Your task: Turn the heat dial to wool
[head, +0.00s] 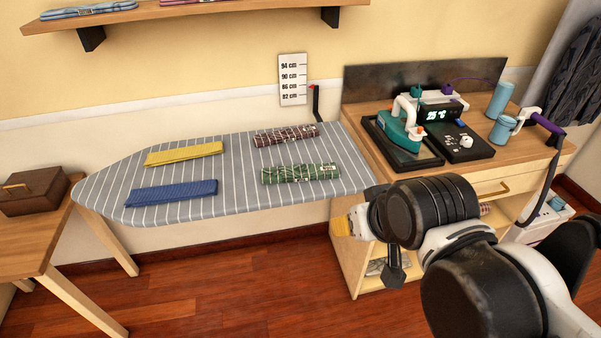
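The heat dial (466,141) appears to be the small white knob on the black control panel (463,153) at the right of the head view. Its markings are too small to read, so I cannot tell its setting. A lit display (437,115) stands behind it. A teal and white iron (399,132) rests on a black tray (425,161) just left of the panel. My gripper (370,245) is mostly hidden by my own arm, low in front of the counter and well away from the dial. I cannot tell whether it is open or shut.
The wooden counter (525,160) carries teal cylinders (501,98) at the right. A striped ironing board (235,193) with several folded or rolled cloths spans the middle. A brown box (33,190) stands at far left. Open floor (220,300) lies in front.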

